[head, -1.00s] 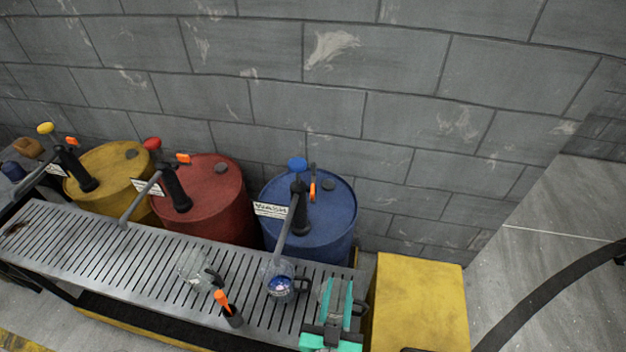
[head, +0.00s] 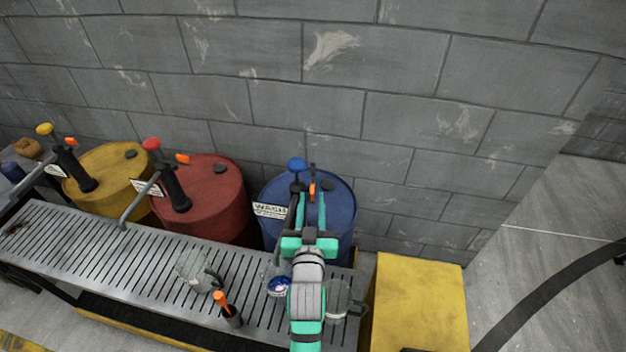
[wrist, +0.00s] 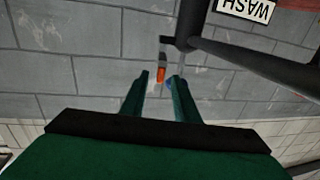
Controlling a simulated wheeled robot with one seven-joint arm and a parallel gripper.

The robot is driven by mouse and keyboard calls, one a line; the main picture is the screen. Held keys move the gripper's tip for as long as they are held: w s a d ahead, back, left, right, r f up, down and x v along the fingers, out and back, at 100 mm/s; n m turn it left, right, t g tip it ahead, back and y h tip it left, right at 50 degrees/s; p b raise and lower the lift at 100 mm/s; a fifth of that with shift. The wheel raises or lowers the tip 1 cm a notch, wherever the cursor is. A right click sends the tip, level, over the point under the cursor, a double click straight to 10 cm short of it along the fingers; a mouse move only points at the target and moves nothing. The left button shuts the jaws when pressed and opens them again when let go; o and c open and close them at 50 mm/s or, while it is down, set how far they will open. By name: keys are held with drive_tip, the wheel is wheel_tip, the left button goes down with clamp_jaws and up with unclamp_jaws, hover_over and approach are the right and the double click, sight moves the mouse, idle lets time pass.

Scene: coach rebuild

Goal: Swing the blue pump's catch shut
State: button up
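The blue pump (head: 297,165) stands on the blue drum, its round blue knob on top; my gripper hides much of its body and spout. Its orange catch (head: 312,191) points upward just right of the pump, with a dark part above it. In the wrist view the catch (wrist: 161,74) shows just beyond the fingertips, in the gap between them. My gripper (head: 311,197) reaches over the drum with its two green fingers apart and nothing held. I cannot tell whether either finger touches the catch.
The blue drum (head: 341,215) carries a WASH label (head: 270,210). A jug (head: 278,286) with blue contents sits left of my arm on the slatted bench (head: 150,262); another jug (head: 338,300) is close right. A yellow box (head: 420,300) stands at right. The block wall (head: 420,130) rises behind.

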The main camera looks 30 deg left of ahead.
sight(311, 185)
drive_tip(key=x, duration=0.8)
drive_tip(key=shift+w, duration=0.25)
drive_tip(key=shift+d, duration=0.1)
clamp_jaws()
drive_tip(key=shift+a, duration=0.2)
